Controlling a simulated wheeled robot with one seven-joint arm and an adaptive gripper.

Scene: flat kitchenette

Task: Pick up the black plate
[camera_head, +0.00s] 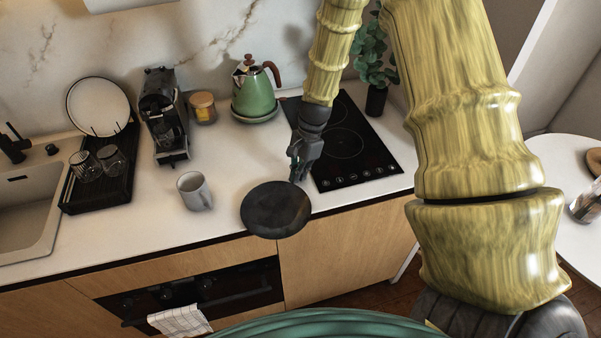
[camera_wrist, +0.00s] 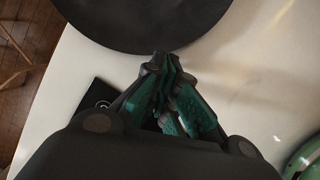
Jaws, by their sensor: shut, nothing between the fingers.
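The black plate (camera_head: 275,209) is a round, dark disc on the white counter, close to its front edge. It also shows at the top of the wrist view (camera_wrist: 145,20), partly cut off by the frame. My gripper (camera_head: 295,177) is just beyond the plate's upper right rim, pointing down. In the wrist view my gripper (camera_wrist: 165,62) has its fingertips together at or very near the plate's rim, with nothing between them. I cannot tell whether the tips touch the plate.
A grey mug (camera_head: 194,191) stands left of the plate. The black cooktop (camera_head: 350,145) lies to the right. A green kettle (camera_head: 253,92), a jar (camera_head: 203,107) and a coffee machine (camera_head: 163,115) stand behind. A dish rack (camera_head: 100,185) is at the left.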

